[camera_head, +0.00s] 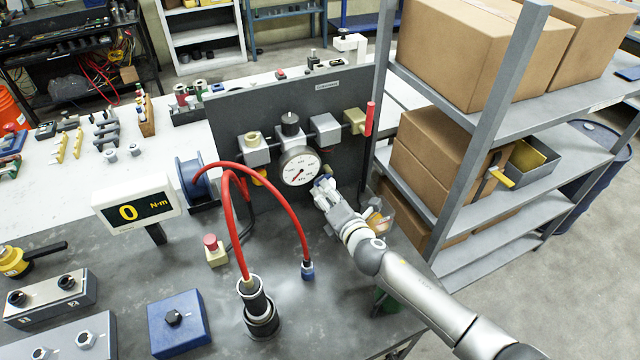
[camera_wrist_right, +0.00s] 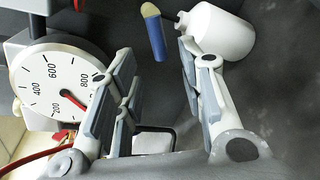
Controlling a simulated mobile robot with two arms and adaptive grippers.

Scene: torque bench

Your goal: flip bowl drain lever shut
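My right gripper (camera_head: 325,188) is just below and right of the round white gauge (camera_head: 300,168) on the grey panel. In the right wrist view its two fingers (camera_wrist_right: 155,62) stand apart with nothing between them. Beyond the fingertips are a blue stick-like piece with a cream tip (camera_wrist_right: 153,32) and a rounded white bottle-like body (camera_wrist_right: 220,32). I cannot tell whether these are the drain lever and bowl. In the head view no bowl or drain lever shows clearly beneath the gauge. My left gripper is not in view.
The panel carries a black knob (camera_head: 290,124), valve blocks and a red handle (camera_head: 369,119). A clear container with amber contents (camera_head: 378,220) is close to my right wrist. Red hoses (camera_head: 240,215) arch left of the gripper. A shelf rack with boxes (camera_head: 440,150) stands right.

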